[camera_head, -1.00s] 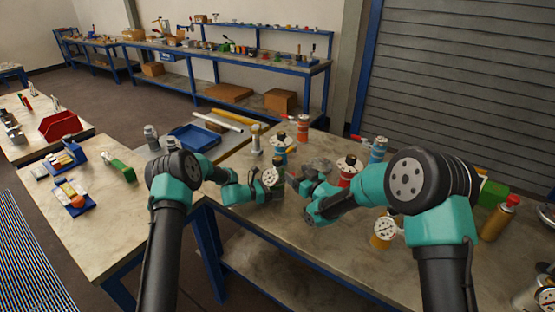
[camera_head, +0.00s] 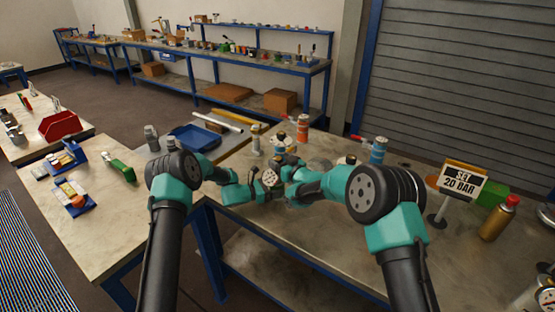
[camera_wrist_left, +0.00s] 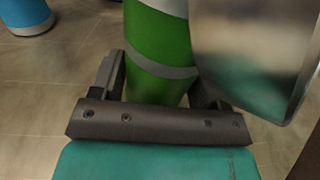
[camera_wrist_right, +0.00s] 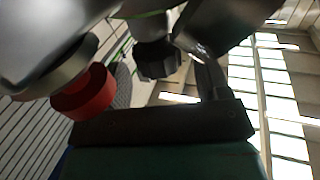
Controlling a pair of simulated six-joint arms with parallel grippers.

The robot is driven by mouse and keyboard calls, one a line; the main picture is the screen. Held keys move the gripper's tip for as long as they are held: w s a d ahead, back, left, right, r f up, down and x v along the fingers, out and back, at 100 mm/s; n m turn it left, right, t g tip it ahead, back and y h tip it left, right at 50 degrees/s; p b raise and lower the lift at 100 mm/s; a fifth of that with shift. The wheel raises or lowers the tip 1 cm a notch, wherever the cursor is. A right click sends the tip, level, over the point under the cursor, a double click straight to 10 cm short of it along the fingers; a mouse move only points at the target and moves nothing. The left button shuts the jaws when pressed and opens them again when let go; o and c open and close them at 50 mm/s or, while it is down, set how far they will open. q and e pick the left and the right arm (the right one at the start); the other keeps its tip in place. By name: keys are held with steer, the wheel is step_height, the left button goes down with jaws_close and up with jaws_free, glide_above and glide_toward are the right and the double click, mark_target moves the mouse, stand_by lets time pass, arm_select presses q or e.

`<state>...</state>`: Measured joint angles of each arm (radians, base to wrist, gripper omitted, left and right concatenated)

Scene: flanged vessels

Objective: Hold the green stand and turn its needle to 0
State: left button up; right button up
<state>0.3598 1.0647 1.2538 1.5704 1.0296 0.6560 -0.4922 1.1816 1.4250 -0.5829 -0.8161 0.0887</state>
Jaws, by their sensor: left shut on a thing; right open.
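The green stand (camera_wrist_left: 165,60), a green cylinder with a grey band, stands between the fingers of my left gripper (camera_wrist_left: 155,88), which is shut on it. Its silver gauge housing (camera_wrist_left: 255,45) fills the right of the left wrist view. In the head view the white gauge dial (camera_head: 270,177) faces the camera; the needle is too small to read. My right gripper (camera_wrist_right: 165,85) is open, with a black knob (camera_wrist_right: 158,60) between or just beyond its fingers; contact cannot be told. In the head view the right gripper (camera_head: 287,166) is beside the top of the stand, partly hidden.
A red cap (camera_wrist_right: 85,96) is close to the left finger in the right wrist view. Orange (camera_head: 302,130) and blue (camera_head: 378,150) vessels stand behind the arms.

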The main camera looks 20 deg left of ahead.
steer(key=shift+x, duration=1.05)
steer(key=shift+c, duration=0.2)
steer(key=c, duration=0.9)
